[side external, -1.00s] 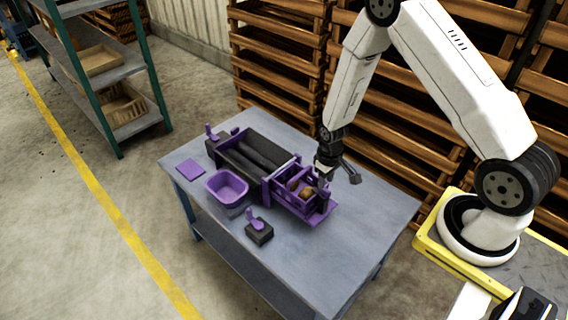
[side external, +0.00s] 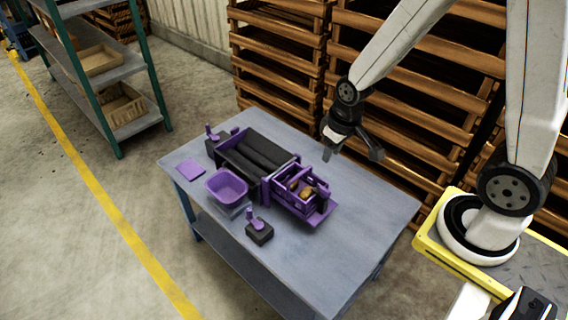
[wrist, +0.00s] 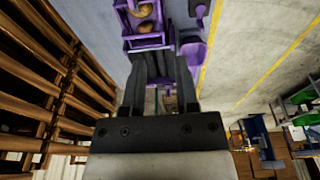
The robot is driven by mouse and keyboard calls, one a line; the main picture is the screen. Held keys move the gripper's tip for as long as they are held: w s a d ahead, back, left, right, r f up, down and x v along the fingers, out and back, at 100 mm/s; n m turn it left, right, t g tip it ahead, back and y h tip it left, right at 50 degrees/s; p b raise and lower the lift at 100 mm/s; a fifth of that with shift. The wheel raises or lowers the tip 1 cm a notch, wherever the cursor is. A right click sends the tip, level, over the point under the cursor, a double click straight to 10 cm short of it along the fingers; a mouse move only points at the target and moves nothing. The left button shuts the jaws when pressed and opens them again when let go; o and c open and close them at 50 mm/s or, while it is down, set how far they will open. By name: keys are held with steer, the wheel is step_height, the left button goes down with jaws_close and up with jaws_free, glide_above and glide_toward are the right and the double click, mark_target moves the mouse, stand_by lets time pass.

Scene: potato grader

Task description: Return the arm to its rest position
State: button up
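My gripper (side external: 328,153) hangs in the air above the back edge of the table, behind and above the purple end tray of the grader. In the wrist view its two dark fingers (wrist: 161,62) stand apart with nothing held between them. The grader (side external: 262,153) is a purple frame with dark rollers. Its purple end tray (side external: 318,213) holds a few brown potatoes (side external: 304,191), which also show at the top of the wrist view (wrist: 145,27). My gripper is clear of the tray and the potatoes.
A purple bin (side external: 227,186), a flat purple plate (side external: 191,170) and a dark block with a purple lever (side external: 259,231) are on the grey table (side external: 350,235). Stacked wooden crates (side external: 420,125) stand close behind. The table's right side is clear.

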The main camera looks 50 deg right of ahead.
steer(key=shift+t, duration=0.3)
steer(key=shift+s+a+r, duration=0.3)
steer(key=shift+s+r, duration=0.35)
steer(key=shift+s, duration=0.05)
steer(key=shift+s+a+r, duration=0.35)
steer(key=shift+s+r, duration=0.3)
steer(key=shift+s+a+r, duration=0.3)
steer(key=shift+s+r, duration=0.35)
steer(key=shift+s, duration=0.05)
